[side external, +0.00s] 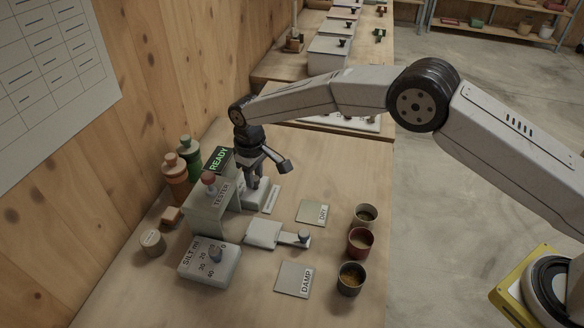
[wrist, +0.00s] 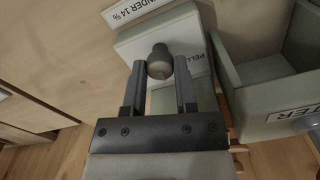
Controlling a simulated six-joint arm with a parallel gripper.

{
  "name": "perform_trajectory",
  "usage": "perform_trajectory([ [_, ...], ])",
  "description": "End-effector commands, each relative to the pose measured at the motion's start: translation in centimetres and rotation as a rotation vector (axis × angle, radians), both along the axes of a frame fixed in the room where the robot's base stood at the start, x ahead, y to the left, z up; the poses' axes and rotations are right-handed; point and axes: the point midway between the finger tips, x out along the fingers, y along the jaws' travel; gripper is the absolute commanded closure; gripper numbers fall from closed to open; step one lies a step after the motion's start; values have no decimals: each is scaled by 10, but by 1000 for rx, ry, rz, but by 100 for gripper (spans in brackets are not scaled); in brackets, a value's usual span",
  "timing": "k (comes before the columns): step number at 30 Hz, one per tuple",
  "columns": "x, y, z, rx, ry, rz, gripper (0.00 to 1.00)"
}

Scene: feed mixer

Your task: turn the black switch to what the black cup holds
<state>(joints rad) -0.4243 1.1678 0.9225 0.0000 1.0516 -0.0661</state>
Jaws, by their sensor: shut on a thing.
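My gripper (wrist: 158,75) is shut on a rounded grey-brown knob (wrist: 160,62) on a pale box (wrist: 185,38). In the side external view my gripper (side external: 254,182) is low beside the tester (side external: 213,205), over that pale box (side external: 258,197). The box carries lettering starting "PELL", partly cut off, and a label ending "NDER 14 %" lies beside it. I cannot tell whether this knob is the black switch. A dark cup (side external: 351,279), holding something brown and grainy, stands nearest the camera at the right. A red cup (side external: 360,243) and a grey cup (side external: 366,216) stand behind it.
The tester's screen (side external: 217,160) reads READY. A silt dial box (side external: 210,263), a pale flat piece with a knob (side external: 264,234), and DRY (side external: 312,211) and DAMP (side external: 293,279) cards lie nearby. Orange (side external: 175,181) and green (side external: 190,156) bottles stand by the wall.

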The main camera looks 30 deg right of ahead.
Motion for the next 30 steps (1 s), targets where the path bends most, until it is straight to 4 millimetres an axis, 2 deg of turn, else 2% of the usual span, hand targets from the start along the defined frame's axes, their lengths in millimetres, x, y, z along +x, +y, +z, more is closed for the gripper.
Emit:
perform_trajectory([
  [18, 0, 0, 1, 0, -1, -574, 100],
  [30, 0, 0, 1, 1, -2, -792, 100],
])
